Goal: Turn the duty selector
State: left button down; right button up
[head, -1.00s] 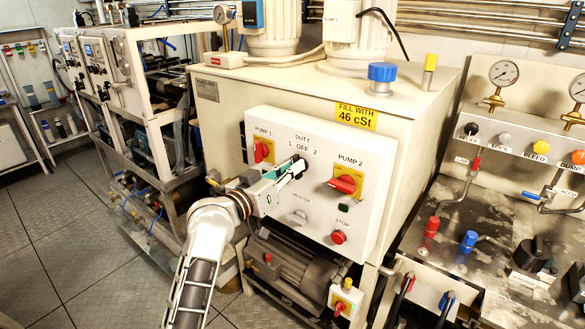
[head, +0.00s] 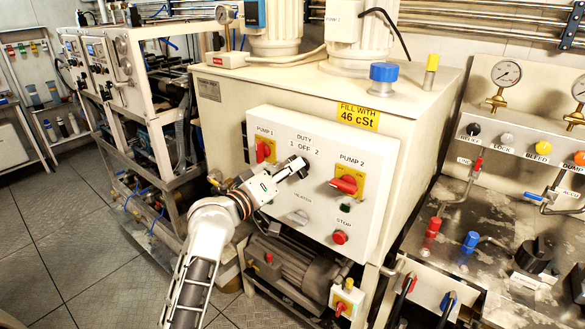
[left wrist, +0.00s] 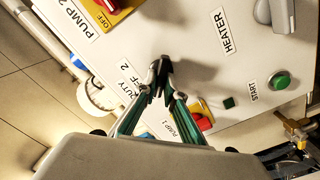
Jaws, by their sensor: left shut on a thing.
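The duty selector is a small black knob (head: 303,165) under the DUTY 1 OFF 2 label on the white control panel (head: 270,195). My left gripper (head: 298,170) reaches it from the lower left and is shut on it. In the left wrist view, the fingertips of my left gripper (left wrist: 161,82) meet at the dark knob (left wrist: 160,72), close to the panel face. The fingers hide most of the knob, so I cannot tell which mark it points to. My right gripper is not in view.
On the panel are the red-yellow PUMP 1 switch (head: 263,149), the red-yellow PUMP 2 switch (head: 345,184), the grey heater switch (head: 298,217) and the red stop button (head: 340,237). A green start button (left wrist: 279,80) shows in the left wrist view. Motor and pipework stand below.

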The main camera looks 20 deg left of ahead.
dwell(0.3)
pick_arm(q)
jog(key=c, duration=2.1)
grip_release()
jog(key=shift+c, duration=0.2)
jog(key=shift+s, duration=0.1)
jog(key=v, duration=1.1)
jog(key=shift+s+a, duration=0.15)
jog(key=shift+s, duration=0.25)
